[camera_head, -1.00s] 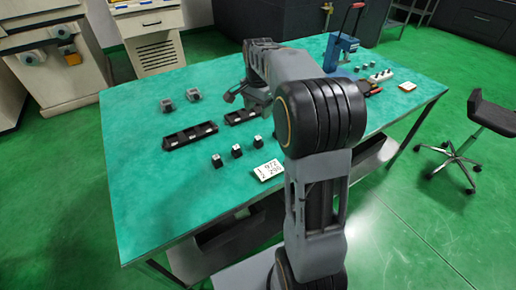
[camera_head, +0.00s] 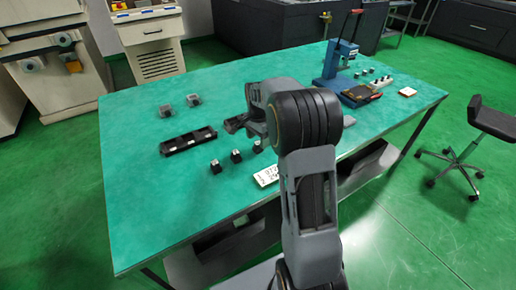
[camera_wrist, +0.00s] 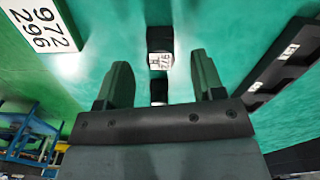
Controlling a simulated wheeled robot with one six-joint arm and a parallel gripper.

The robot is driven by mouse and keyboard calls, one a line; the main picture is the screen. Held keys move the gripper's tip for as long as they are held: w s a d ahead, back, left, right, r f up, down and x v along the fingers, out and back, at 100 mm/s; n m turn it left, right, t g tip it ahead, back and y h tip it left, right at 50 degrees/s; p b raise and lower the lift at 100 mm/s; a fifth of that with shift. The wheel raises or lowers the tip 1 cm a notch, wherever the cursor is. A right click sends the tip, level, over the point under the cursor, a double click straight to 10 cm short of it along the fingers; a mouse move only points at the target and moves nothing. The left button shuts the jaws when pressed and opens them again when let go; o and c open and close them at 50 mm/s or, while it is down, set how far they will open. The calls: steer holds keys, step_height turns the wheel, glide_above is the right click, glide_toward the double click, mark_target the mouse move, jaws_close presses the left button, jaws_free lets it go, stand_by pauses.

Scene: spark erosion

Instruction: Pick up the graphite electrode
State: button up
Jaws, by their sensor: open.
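Three small black blocks with white labels, which look like graphite electrodes, stand in a slanted row on the green table in the head view: the left block (camera_head: 215,167), the middle block (camera_head: 236,156) and the right block (camera_head: 257,146), partly beside my arm. In the wrist view one black block (camera_wrist: 160,38) with a label starting 972 lies ahead of my fingertips, apart from them. Another dark block (camera_wrist: 158,88) shows between the fingers, mostly cut off by the gripper body. My gripper (camera_wrist: 160,72) is open, and nothing is visibly clamped. In the head view my gripper (camera_head: 232,124) is above the table behind the row.
A white number card (camera_head: 267,176), reading 972 296 in the wrist view (camera_wrist: 40,27), lies near the blocks. A black slotted holder (camera_head: 188,140) lies behind them. A blue press (camera_head: 340,62) stands at the back right. The table's left front is clear.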

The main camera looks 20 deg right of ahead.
steer(key=shift+f, duration=1.45)
steer(key=shift+c, duration=0.4)
steer(key=c, duration=0.9)
steer(key=shift+r, duration=0.2)
steer(key=shift+c, duration=0.2)
